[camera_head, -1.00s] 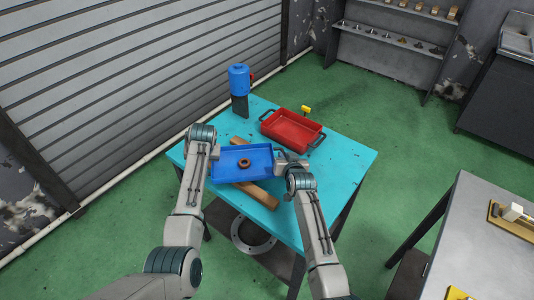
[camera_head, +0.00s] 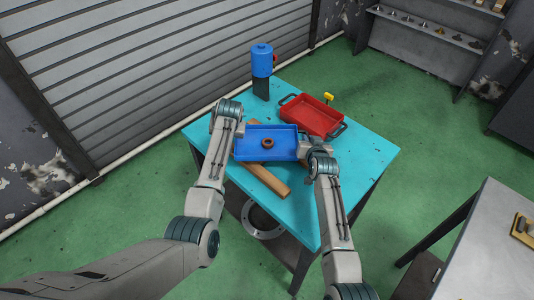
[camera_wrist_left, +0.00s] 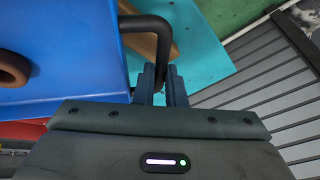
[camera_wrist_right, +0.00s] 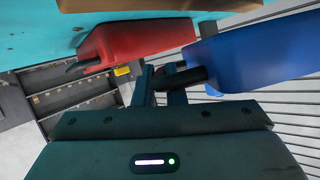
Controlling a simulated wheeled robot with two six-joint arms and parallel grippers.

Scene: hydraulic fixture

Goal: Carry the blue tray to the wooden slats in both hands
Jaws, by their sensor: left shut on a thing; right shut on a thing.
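The blue tray (camera_head: 250,152) is held level between my two grippers over the turquoise table in the head view. A brown ring (camera_head: 268,142) lies in it. My left gripper (camera_wrist_left: 160,85) is shut on the tray's black handle (camera_wrist_left: 167,40). My right gripper (camera_wrist_right: 164,88) is shut on the opposite black handle (camera_wrist_right: 190,77). Wood also shows beyond the left handle in the left wrist view (camera_wrist_left: 143,42).
The red tray (camera_head: 310,117) with dark handles stands on the table right behind the blue tray. A blue cylindrical device (camera_head: 262,62) stands at the table's far corner. The turquoise table (camera_head: 365,160) is clear at right. A grey table (camera_head: 490,240) stands at lower right.

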